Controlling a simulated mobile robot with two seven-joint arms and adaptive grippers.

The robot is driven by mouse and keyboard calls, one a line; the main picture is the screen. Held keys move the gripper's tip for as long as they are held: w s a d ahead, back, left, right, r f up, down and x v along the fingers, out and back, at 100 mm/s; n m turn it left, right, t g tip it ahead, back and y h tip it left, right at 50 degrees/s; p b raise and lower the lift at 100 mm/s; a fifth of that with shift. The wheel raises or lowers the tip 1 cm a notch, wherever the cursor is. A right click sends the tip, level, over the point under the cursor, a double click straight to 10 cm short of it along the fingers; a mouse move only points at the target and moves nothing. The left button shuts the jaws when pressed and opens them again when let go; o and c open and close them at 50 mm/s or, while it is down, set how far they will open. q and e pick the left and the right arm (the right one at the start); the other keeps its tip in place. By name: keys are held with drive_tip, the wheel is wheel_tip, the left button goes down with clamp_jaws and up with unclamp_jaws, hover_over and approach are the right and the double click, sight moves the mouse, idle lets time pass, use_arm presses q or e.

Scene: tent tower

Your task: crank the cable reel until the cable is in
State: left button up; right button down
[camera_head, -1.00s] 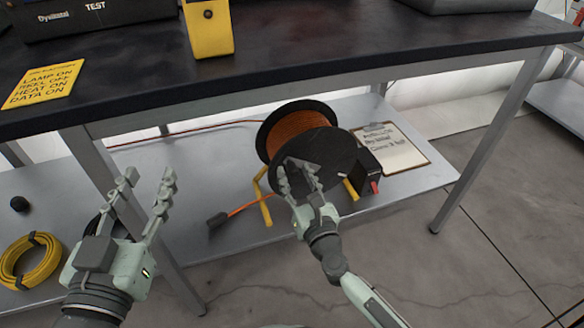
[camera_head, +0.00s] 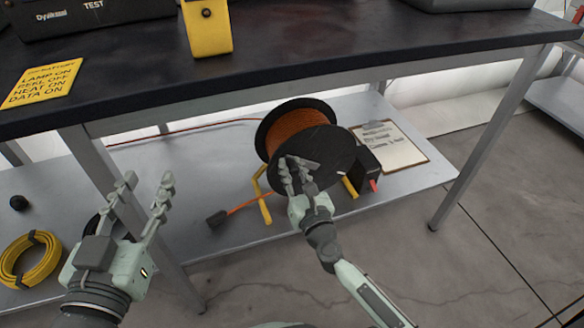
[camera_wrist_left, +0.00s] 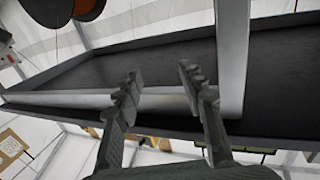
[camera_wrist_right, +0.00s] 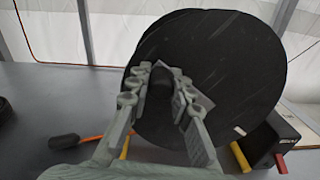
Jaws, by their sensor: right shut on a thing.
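The cable reel (camera_head: 335,152) stands on the lower shelf, with black discs, a yellow frame and orange cable (camera_head: 296,126) wound on its drum. An orange end with a black plug (camera_head: 217,219) lies on the shelf to its left. My right gripper (camera_head: 299,170) is at the front disc, shut on a dark crank handle, which shows between the fingers in the right wrist view (camera_wrist_right: 160,86). The fingers hide most of the handle. My left gripper (camera_head: 146,190) is open and empty, left of the reel in front of the table; its fingers show apart in the left wrist view (camera_wrist_left: 160,85).
A black box with a red switch (camera_head: 366,165) sits at the reel's right, beside a clipboard (camera_head: 392,149). A yellow cable coil (camera_head: 30,262) lies at the left. The dark tabletop (camera_head: 300,52) overhangs the shelf, and a table leg (camera_head: 135,215) stands near my left gripper.

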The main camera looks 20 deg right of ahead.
sight(316, 140)
drive_tip(key=shift+d, duration=0.1)
drive_tip(key=shift+d+r+m, duration=0.6)
drive_tip(key=shift+r+m, duration=0.1)
drive_tip(key=shift+m, duration=0.6)
drive_tip(key=d+r+m+p, duration=0.1)
drive_tip(key=m, duration=0.1)
drive_tip(key=d+r+m+p, duration=0.1)
drive_tip(key=d+m, duration=0.1)
drive_tip(key=m, duration=0.1)
drive_tip(key=shift+d+r, duration=0.15)
drive_tip(key=shift+d, duration=0.1)
use_arm(q)
drive_tip(key=s+a+f+g+y+p, duration=0.1)
drive_tip(key=s+a+f+g+y, duration=0.2)
drive_tip(key=s+a+f+g, duration=0.1)
drive_tip(key=s+a+f+n+g+y+p, duration=0.1)
drive_tip(key=s+a+f+g+y, duration=0.2)
drive_tip(key=a+f, duration=0.6)
wheel_tip(316, 140, down, 2)
drive_tip(key=s+g, duration=0.1)
drive_tip(key=g, duration=0.1)
drive_tip(key=shift+s+f+g, duration=0.2)
drive_tip(key=shift+s+g, duration=0.2)
use_arm(e)
drive_tip(key=d+m, duration=0.2)
drive_tip(key=m, duration=0.1)
drive_tip(key=shift+w+d+m, duration=0.1)
drive_tip(key=shift+d+m, duration=0.2)
drive_tip(key=shift+d, duration=0.05)
